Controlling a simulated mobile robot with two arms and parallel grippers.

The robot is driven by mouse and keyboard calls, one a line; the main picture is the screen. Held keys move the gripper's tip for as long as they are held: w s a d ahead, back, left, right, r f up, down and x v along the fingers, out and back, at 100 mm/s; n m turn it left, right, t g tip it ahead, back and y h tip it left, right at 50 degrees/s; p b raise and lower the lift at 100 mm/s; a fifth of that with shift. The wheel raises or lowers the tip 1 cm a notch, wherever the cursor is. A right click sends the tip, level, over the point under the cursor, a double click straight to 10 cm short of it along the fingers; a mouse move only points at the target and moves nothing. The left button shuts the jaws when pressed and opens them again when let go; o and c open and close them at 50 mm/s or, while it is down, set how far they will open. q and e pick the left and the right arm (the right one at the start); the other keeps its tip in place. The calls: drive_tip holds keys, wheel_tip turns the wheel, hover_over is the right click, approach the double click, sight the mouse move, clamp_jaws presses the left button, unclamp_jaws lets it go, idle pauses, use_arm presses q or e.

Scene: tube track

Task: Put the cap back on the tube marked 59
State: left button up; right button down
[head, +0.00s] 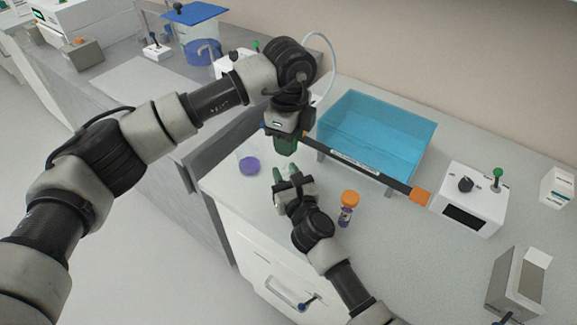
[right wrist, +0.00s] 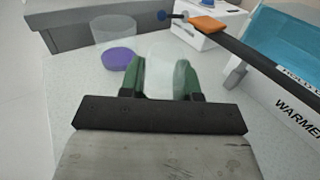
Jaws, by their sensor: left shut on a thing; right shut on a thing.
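My left gripper (head: 285,146) points down above the counter, its green fingers shut. What it holds is hidden between them. My right gripper (head: 283,174) is just below it, fingers pointing up the picture. In the right wrist view (right wrist: 160,84) its green fingers are shut on a pale, translucent thing, perhaps a tube. A purple disc, like a lid or cap (head: 249,165), lies on the counter left of the right gripper; it also shows in the right wrist view (right wrist: 118,57). An orange-capped tube (head: 347,210) stands right of the right gripper. No number 59 is legible.
A blue, clear-walled bath (head: 380,125) stands behind the grippers, a long black bar (head: 375,175) along its front. A white box with a knob (head: 468,200) is at right, a grey block (head: 515,285) nearer.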

sight(289, 167)
use_arm(q)
drive_tip(key=shift+f, duration=2.05)
drive_tip(key=shift+f, duration=0.1)
drive_tip(key=shift+f, duration=0.8)
drive_tip(key=shift+f, duration=0.6)
